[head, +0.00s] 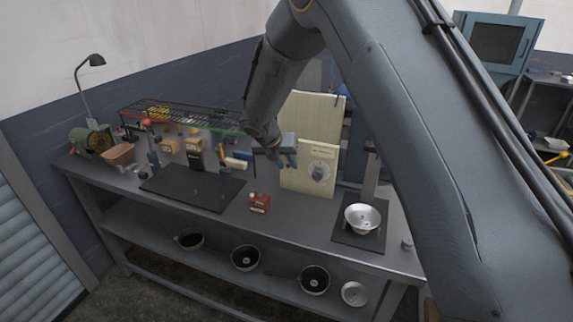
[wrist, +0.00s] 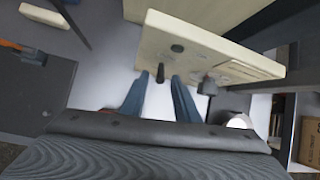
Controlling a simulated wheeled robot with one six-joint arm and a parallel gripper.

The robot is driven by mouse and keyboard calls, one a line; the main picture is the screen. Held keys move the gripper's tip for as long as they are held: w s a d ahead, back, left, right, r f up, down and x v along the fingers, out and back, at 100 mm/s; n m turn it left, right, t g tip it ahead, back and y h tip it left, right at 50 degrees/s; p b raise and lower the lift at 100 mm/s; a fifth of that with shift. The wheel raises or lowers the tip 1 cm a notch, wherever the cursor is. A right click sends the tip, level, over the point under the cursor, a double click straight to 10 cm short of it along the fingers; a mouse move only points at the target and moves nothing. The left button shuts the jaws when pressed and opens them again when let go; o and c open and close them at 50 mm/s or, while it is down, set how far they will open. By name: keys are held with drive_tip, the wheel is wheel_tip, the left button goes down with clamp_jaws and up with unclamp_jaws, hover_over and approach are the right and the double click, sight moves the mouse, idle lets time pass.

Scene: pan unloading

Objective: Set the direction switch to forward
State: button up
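The cream control box (head: 311,165) stands at the back of the bench in the head view, with a round dial (head: 320,171) on its front. In the wrist view the box (wrist: 225,45) fills the upper middle. A short black lever (wrist: 160,72), which looks like the direction switch, sticks out near its left end. My gripper (wrist: 160,79) is open, its two blue-grey fingers on either side of the lever, with gaps visible. In the head view my gripper (head: 287,158) is just left of the box front. I cannot read the switch setting.
A black knob (wrist: 208,86) is on the box to the right of my fingers. A metal bowl (head: 362,217) stands at the right. Several pans are on the lower shelf.

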drive_tip(key=b+v, duration=0.2)
drive_tip(key=v, duration=0.5)
drive_tip(key=shift+s+r, duration=0.1)
drive_tip(key=shift+s, duration=0.05)
